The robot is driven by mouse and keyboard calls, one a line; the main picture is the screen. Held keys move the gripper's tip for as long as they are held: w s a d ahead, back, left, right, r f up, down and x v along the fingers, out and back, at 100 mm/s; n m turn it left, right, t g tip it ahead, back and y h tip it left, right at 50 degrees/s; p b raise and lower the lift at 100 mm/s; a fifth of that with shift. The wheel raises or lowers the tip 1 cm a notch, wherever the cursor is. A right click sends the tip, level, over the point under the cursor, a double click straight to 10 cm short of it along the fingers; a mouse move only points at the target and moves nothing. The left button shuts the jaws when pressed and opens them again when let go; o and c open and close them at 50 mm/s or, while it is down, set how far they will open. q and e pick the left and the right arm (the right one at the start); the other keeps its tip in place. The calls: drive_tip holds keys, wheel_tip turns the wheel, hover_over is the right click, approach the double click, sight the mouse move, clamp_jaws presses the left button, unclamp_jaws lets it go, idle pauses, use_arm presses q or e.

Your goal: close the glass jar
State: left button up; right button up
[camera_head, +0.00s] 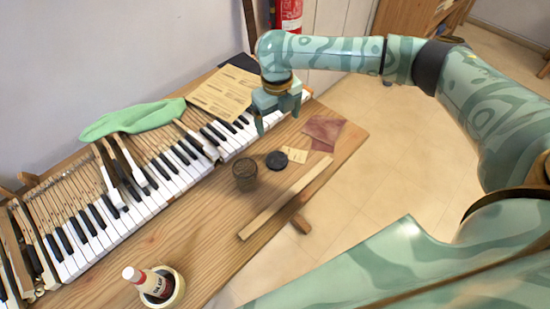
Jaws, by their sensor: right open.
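A small glass jar (245,174) stands on the wooden bench, in front of the piano keys. It looks brownish and see-through, and its top looks open. A dark round lid (276,160) lies on the bench just to the right of the jar, apart from it. My right gripper (280,125) is above the far right part of the bench, near the end of the keys, beyond the lid. Its fingers point down and are open, with nothing between them. My left gripper is not in view.
The wooden bench (205,240) carries a long wooden strip (285,199), a bottle in a round holder (158,287), a yellow card (295,154) and brown sandpaper sheets (323,130). Piano keys (140,185) run along the back, with a green cloth (135,119) and papers (222,92) on them.

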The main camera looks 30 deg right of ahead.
use_arm(q)
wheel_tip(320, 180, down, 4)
drive_tip(key=b, duration=0.3)
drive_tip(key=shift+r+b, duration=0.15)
drive_tip(key=shift+b, duration=0.25)
use_arm(e)
hover_over(278, 161)
drive_tip(key=f, duration=1.1)
drive_tip(key=shift+w+d+f, duration=0.1)
drive_tip(key=shift+w+d, duration=0.1)
drive_tip(key=shift+w, duration=0.1)
drive_tip(key=f, duration=0.1)
drive_tip(key=f+b, duration=0.1)
drive_tip(key=f, duration=0.1)
drive_tip(key=f+b, duration=0.1)
drive_tip(key=f, duration=0.1)
drive_tip(key=shift+s+a+f, duration=0.1)
drive_tip(key=shift+s+a, duration=0.1)
drive_tip(key=shift+a, duration=0.05)
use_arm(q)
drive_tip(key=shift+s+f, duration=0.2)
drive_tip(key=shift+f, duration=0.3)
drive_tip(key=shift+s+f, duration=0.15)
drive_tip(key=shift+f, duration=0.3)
use_arm(e)
drive_tip(key=c, duration=1)
